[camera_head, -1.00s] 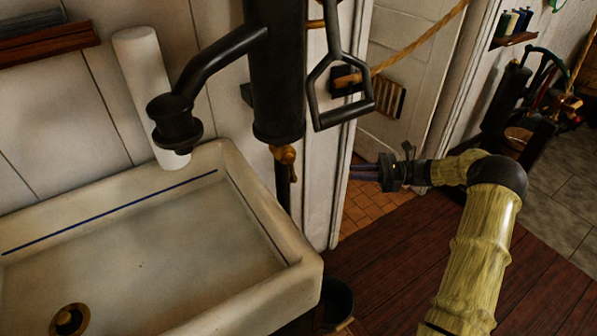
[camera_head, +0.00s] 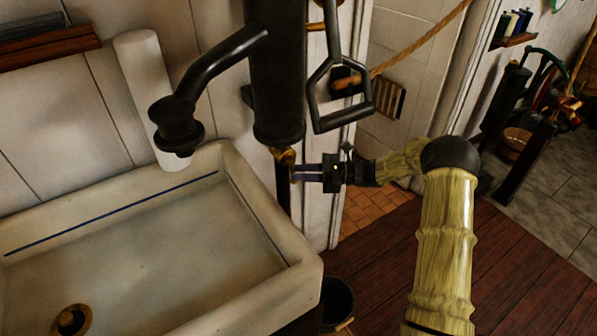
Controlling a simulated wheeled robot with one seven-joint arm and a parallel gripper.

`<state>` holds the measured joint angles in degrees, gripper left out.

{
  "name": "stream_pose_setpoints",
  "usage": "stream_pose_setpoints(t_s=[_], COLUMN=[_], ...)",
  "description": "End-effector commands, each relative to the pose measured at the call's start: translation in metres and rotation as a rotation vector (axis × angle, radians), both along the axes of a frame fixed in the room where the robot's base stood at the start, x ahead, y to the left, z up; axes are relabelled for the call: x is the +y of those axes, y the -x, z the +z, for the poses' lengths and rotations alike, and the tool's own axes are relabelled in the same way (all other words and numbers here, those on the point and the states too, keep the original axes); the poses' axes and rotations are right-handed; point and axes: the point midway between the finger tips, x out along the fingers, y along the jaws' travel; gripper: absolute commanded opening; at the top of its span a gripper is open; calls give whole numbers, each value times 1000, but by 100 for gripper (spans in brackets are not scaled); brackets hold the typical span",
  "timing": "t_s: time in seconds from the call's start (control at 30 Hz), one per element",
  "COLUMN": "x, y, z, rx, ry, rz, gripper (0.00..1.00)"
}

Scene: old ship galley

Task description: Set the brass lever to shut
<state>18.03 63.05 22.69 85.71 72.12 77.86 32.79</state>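The brass lever (camera_head: 284,155) sits at the bottom of the black upright pump body (camera_head: 277,90), beside the sink's back right corner. Its upper brass part shows; its lower end is hidden at my fingertips. My gripper (camera_head: 296,173) comes in from the right, with its dark purple fingers pointing left. The fingertips are at the lever's lower end, just below the brass part. I cannot tell whether they touch it, or whether the fingers are open or closed around it.
A pale sink (camera_head: 150,265) fills the lower left. A black pump handle (camera_head: 341,95) hangs just above my gripper. A dark bucket (camera_head: 336,300) stands on the floor below. A rope (camera_head: 420,42) crosses the doorway. The wooden floor (camera_head: 400,245) around my arm looks clear.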

Motion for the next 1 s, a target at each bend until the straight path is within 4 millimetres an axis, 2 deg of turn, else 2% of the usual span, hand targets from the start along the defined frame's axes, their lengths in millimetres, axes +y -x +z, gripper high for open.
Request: stream_pose_setpoints(t_s=[0.13, 0.4, 0.5, 0.53, 1.0], x=[11, 12, 12, 12, 11], y=[0, 0, 0, 0, -1], z=[0, 0, 0, 0, 2], rx=[0, -1, -1, -1, -20], ry=[1, 1, 1, 1, 27], rz=[-1, -1, -1, -1, -2], gripper=[21, 21, 3, 0, 0])
